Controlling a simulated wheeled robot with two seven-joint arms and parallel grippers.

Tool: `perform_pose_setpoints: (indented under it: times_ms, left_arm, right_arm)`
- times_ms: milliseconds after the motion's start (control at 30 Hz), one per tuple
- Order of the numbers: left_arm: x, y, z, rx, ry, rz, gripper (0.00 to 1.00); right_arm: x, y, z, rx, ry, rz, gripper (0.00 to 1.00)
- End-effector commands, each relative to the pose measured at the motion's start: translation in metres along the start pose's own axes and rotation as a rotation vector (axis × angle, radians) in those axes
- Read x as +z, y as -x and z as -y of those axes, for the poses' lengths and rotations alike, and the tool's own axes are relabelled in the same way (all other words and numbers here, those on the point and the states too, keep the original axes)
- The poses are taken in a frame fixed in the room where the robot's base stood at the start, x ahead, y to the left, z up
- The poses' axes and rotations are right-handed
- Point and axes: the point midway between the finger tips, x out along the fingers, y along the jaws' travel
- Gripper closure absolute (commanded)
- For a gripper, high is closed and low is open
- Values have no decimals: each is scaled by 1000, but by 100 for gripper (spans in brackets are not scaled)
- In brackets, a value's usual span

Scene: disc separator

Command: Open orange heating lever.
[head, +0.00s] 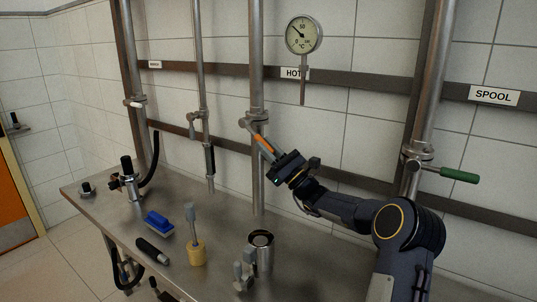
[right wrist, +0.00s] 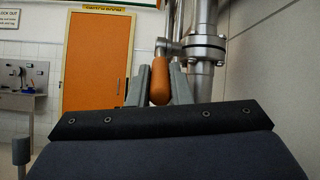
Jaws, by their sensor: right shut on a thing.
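The orange heating lever (head: 264,143) sits on the valve of the vertical pipe beside the HOT label in the head view. It slants down to the right from the valve. My right gripper (head: 275,155) is shut on the lever's orange handle. In the right wrist view the orange handle (right wrist: 160,80) stands between the two grey fingers of my right gripper (right wrist: 160,88), with the valve and flange behind it. My left gripper is in neither view.
A steel table (head: 215,225) below holds a blue brush (head: 158,224), a wooden-handled tool (head: 196,250) and a metal cup (head: 261,252). A green lever (head: 459,175) juts out at right by the SPOOL label. A temperature gauge (head: 303,35) hangs on the wall.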

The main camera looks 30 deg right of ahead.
Motion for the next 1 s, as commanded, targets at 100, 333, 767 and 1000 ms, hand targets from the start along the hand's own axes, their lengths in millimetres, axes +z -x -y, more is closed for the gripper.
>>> perform_pose_setpoints:
  times_ms: [100, 333, 767, 1000]
  left_arm:
    - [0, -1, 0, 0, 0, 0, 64]
    - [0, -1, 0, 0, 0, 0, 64]
    - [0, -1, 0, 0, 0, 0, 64]
    - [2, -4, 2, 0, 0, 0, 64]
  right_arm:
    - [-1, 0, 0, -1, 0, 4, 100]
    - [-1, 0, 0, -1, -1, 4, 100]
    - [-1, 0, 0, -1, 0, 3, 60]
    - [-2, 21, 1, -3, 0, 0, 60]
